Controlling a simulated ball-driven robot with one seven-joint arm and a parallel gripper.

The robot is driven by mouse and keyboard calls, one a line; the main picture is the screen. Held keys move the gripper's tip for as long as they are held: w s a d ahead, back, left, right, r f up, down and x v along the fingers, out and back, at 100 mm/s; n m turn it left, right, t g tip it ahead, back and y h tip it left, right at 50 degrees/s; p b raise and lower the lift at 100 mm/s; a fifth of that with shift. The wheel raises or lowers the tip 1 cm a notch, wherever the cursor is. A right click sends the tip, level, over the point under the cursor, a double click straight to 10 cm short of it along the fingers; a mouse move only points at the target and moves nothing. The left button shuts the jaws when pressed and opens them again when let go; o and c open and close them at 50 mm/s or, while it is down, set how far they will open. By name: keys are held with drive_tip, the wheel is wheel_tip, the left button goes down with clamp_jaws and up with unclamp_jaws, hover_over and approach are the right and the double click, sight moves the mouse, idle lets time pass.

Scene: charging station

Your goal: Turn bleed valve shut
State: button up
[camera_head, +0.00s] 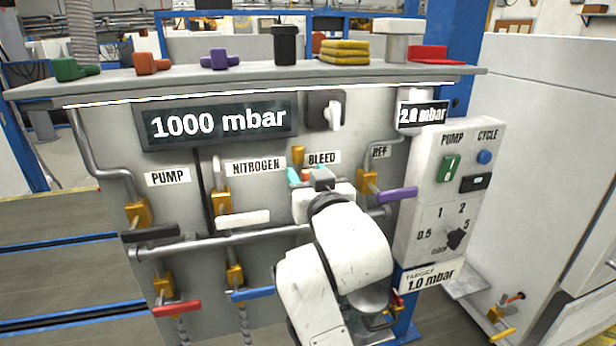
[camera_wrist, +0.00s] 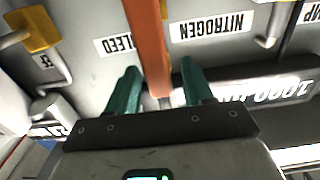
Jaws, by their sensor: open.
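The bleed valve has a yellow body (camera_head: 297,155) beside the BLEED label (camera_head: 323,158) on the panel; my arm hides much of it in the head view. Its orange handle (camera_wrist: 147,40) runs down from the top edge of the wrist view, between the fingers. My gripper (camera_wrist: 159,80) is open, with one teal finger on each side of the handle and gaps on both sides. In the head view my gripper (camera_head: 304,176) is just below the BLEED label. Whether the handle touches the palm cannot be told.
Neighbouring valves have a white nitrogen handle (camera_head: 243,218), a purple REF handle (camera_head: 397,194) and a black pump handle (camera_head: 150,233). A horizontal pipe (camera_head: 230,239) crosses the panel. The pressure display (camera_head: 218,122) reads 1000 mbar. A control box (camera_head: 450,200) stands at right.

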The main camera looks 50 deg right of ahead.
clamp_jaws()
idle(0.3)
